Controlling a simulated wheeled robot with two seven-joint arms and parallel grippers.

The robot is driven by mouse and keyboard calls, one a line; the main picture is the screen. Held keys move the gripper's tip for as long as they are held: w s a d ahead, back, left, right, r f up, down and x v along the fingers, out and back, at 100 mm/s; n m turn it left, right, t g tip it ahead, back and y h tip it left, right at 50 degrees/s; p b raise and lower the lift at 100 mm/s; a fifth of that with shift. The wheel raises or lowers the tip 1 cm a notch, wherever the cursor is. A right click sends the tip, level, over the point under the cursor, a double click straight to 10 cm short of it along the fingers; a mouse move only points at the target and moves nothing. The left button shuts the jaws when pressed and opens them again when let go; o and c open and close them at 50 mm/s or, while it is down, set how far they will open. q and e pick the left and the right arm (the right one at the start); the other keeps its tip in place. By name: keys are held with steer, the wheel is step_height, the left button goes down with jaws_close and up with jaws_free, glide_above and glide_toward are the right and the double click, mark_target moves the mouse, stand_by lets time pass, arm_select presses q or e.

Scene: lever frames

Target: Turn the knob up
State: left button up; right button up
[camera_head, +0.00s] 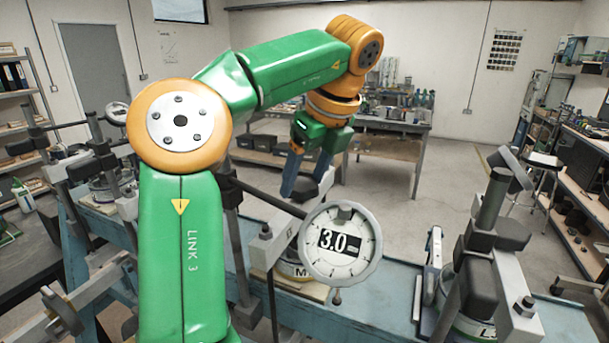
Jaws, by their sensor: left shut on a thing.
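My left gripper (306,178) reaches down over the middle lever frame, its two blue-grey fingers at the far end of that frame's pale grey bar (282,232). It is shut on a part there that I take to be the knob; the fingers and bar hide most of it, so its shape is unclear. A round white dial (341,262) reading 3.0 stands in front of the bar, nearer to me and to the right of the fingers. My right gripper is not in view.
The lever frames stand on a long blue bench (385,290). Another frame with a dark grip (497,235) stands at the right, and one more (107,170) at the left behind my arm. A workbench (395,125) is further back. The floor between is clear.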

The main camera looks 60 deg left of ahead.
arm_select(q)
steer(key=shift+n, duration=0.4)
steer(key=o, duration=1.2)
steer(key=shift+o, duration=0.7)
steer(key=shift+a, duration=0.1)
